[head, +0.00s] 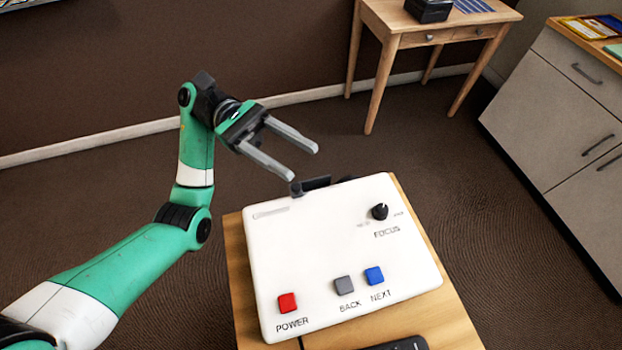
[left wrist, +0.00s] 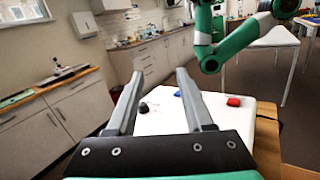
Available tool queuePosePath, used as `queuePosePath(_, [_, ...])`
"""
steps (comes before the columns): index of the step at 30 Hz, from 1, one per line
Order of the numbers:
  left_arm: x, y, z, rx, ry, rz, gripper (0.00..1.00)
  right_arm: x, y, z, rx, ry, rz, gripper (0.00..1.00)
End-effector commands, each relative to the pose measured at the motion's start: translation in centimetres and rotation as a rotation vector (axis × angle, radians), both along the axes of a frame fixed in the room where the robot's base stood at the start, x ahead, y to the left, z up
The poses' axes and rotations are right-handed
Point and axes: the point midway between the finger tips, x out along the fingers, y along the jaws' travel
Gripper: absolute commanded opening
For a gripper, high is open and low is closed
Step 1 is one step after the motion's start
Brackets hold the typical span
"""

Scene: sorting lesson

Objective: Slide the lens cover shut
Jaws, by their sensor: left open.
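The white projector (head: 335,255) lies on a small wooden table, its top facing me. At its far edge a dark piece (head: 316,184), which may be the lens cover, sticks out a little; its front face is hidden, so I cannot tell how far it is open. My left gripper (head: 304,164) is open and empty, above and beyond the projector's far left edge, near that dark piece. In the left wrist view the open fingers (left wrist: 159,73) stand in front of the projector's white top (left wrist: 160,120). My right gripper is not in view.
The projector carries a focus knob (head: 380,212), a red button (head: 288,303), a grey button (head: 345,285) and a blue button (head: 374,276). A black object (head: 402,344) lies at the near table edge. A wooden side table (head: 395,40) and grey cabinets (head: 560,110) stand farther back.

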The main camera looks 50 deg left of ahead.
Motion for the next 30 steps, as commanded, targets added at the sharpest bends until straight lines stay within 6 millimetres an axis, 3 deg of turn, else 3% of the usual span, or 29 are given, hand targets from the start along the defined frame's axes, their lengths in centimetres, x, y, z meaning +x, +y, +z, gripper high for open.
queuePosePath(1, [-0.3, 2.6, -5.3, 0.032, 0.044, 0.052, 0.52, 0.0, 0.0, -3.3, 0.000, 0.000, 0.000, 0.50])
queuePosePath(3, [-1.0, 5.5, -8.8, 0.058, 0.090, 0.111, 0.52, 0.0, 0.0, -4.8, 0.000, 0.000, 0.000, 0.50])
queuePosePath(6, [-1.7, 7.8, -10.7, 0.064, 0.125, 0.165, 0.52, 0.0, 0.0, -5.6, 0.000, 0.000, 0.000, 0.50])
queuePosePath(10, [-1.9, 8.4, -10.7, 0.063, 0.135, 0.179, 0.52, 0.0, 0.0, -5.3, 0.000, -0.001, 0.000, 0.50])
queuePosePath(16, [-1.6, 7.7, -10.0, 0.061, 0.136, 0.177, 0.52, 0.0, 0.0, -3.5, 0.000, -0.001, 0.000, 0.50])
queuePosePath(23, [-1.0, 5.2, -9.3, 0.060, 0.139, 0.173, 0.52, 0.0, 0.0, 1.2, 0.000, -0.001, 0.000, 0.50])
queuePosePath(30, [-0.1, 4.1, -9.2, 0.055, 0.138, 0.180, 0.52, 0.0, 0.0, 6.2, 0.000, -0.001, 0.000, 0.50])
